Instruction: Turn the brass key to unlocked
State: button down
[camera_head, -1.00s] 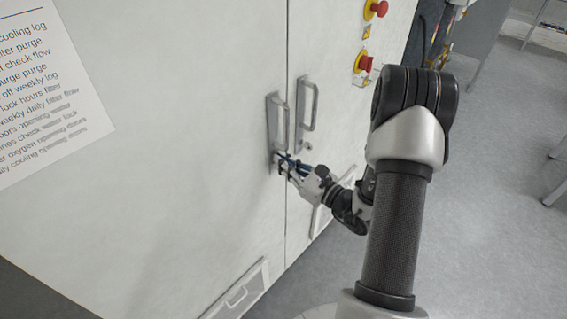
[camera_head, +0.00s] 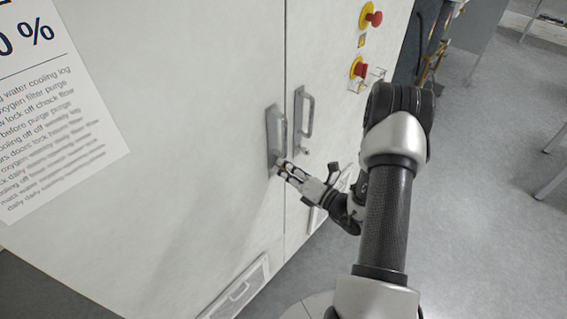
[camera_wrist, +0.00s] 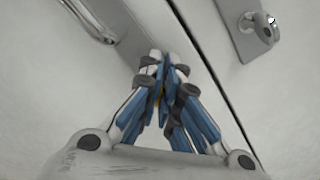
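My gripper (camera_head: 281,166) is at the lower end of the left door's handle plate (camera_head: 270,120). In the wrist view my gripper (camera_wrist: 165,62) has its blue-padded fingers drawn together, with the tips against or very near that plate (camera_wrist: 130,48). A small yellowish bit, likely the brass key (camera_wrist: 159,96), shows between the fingers. The rest of the key and its keyhole are hidden by the fingers, so its angle cannot be told.
The right door's handle (camera_head: 308,112) and lock (camera_head: 304,150) are just right of the door seam; that lock (camera_wrist: 262,28) also shows in the wrist view. Red emergency buttons (camera_head: 372,17) (camera_head: 358,69) sit higher right. A printed notice (camera_head: 60,120) is at left. Floor is open at right.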

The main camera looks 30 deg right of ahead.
jog(key=m+p, duration=0.2)
jog(key=m, duration=0.2)
jog(key=shift+d+f+m, duration=0.1)
jog(key=shift+m, duration=0.2)
jog(key=shift+f+m+p, duration=0.15)
jog(key=shift+m+p, duration=0.25)
jog(key=shift+m, duration=0.55)
jog(key=shift+f+m+p, duration=0.1)
jog(key=shift+m+p, duration=0.3)
jog(key=shift+m, duration=0.55)
jog(key=c, duration=2.3)
grip_release()
jog(key=o, duration=0.5)
jog(key=v, duration=1.2)
